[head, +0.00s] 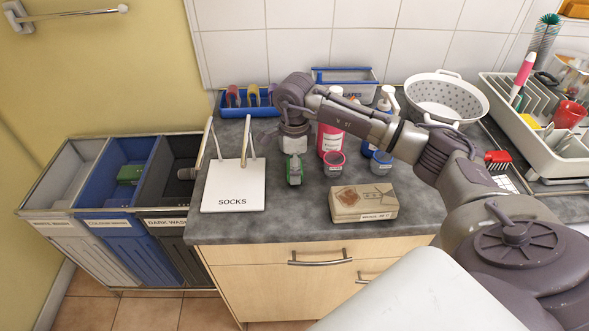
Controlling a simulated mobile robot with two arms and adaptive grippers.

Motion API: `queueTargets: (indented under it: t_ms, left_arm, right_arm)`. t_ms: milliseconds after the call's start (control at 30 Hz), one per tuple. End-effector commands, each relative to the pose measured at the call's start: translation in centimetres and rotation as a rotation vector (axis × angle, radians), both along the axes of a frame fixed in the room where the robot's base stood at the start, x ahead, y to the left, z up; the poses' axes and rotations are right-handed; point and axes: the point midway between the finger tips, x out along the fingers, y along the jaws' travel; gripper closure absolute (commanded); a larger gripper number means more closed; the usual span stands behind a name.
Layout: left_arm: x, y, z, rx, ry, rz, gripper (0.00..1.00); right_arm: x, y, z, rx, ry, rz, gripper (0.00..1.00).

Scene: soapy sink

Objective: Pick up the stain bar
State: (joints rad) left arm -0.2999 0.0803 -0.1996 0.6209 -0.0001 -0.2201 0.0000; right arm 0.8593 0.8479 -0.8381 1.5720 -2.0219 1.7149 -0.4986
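My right gripper (294,172) points down over the grey worktop, just right of the white SOCKS board, at the end of the arm reaching in from the right. Something green shows at its fingertips. I cannot tell whether this is a held bar or part of the fingers, nor whether the fingers are closed. No thing is plainly readable as the stain bar. A green block-like thing (130,174) lies in the blue bin, too small to identify. My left gripper is not in view.
The white SOCKS board (233,190) and a tan labelled box (363,203) flank the gripper. A colander (445,98) and dish rack (545,140) are at right. The blue bin (107,222) stands left.

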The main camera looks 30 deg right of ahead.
Motion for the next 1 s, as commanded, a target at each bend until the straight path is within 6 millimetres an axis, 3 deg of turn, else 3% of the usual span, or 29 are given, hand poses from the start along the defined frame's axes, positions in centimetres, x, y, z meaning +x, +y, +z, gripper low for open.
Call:
queueTargets:
  t_ms: [200,600,800,1000]
  left_arm:
    - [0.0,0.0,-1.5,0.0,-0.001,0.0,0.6]
    - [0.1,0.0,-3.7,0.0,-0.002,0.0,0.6]
    - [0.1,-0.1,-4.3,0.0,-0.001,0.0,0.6]
    - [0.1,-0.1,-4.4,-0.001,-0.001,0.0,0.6]
  right_arm:
    - [0.0,-0.1,3.3,-0.001,-0.008,0.001,0.71]
    - [-7.7,-4.1,8.0,-0.003,-0.004,-0.002,0.71]
    - [-9.7,-5.1,9.5,-0.002,-0.001,0.0,0.71]
    - [-10.4,-5.3,10.1,0.0,-0.001,0.001,0.71]
